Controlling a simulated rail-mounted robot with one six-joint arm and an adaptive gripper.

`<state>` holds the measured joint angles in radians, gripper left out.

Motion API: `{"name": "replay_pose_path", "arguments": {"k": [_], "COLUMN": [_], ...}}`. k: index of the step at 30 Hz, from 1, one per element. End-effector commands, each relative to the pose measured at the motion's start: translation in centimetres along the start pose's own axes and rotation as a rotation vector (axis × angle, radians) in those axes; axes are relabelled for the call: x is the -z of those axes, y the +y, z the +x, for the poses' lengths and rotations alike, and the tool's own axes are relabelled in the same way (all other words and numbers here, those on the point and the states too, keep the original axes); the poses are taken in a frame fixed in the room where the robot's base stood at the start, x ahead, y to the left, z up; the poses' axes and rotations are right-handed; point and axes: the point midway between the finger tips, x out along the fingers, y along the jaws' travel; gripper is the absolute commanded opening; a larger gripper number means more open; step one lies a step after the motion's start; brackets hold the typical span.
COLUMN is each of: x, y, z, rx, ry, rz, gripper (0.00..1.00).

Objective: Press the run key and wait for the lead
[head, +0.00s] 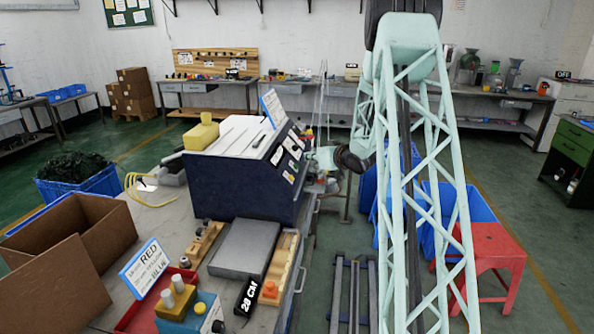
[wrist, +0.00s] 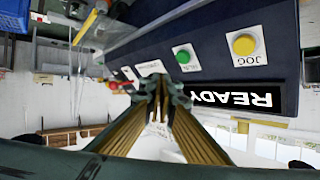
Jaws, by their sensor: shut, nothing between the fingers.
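The dark blue machine (head: 225,187) stands on the bench in the head view, its sloped key panel facing right. In the wrist view the panel appears upside down. It has a green key (wrist: 183,54) on a white plate, a yellow JOG key (wrist: 243,44) and a dark display reading READY (wrist: 236,98). The green key's lettering cannot be read. My gripper (wrist: 160,88) is shut and empty, its tips just below the green key in the picture; I cannot tell whether they touch anything. A yellow cable (head: 133,187) lies at the machine's left side in the head view.
A sign reading RED and BLUE (head: 146,268) stands near a red tray (head: 137,318). A grey plate (head: 243,250), wooden holders and a 28 CM label (head: 248,297) lie before the machine. A cardboard box (head: 103,236) is left; a red stool (head: 492,250) stands right.

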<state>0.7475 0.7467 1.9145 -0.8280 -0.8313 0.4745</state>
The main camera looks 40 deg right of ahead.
Motion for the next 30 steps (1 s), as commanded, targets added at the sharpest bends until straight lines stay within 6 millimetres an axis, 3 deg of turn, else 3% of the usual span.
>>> {"name": "replay_pose_path", "arguments": {"k": [12,30], "x": [-1.5,-1.6], "y": [-1.5,-1.7], "z": [2.1,2.3], "rx": [0.001,0.001], "ry": [0.000,0.000], "rz": [-0.001,-0.001], "gripper": [0.00,0.00]}}
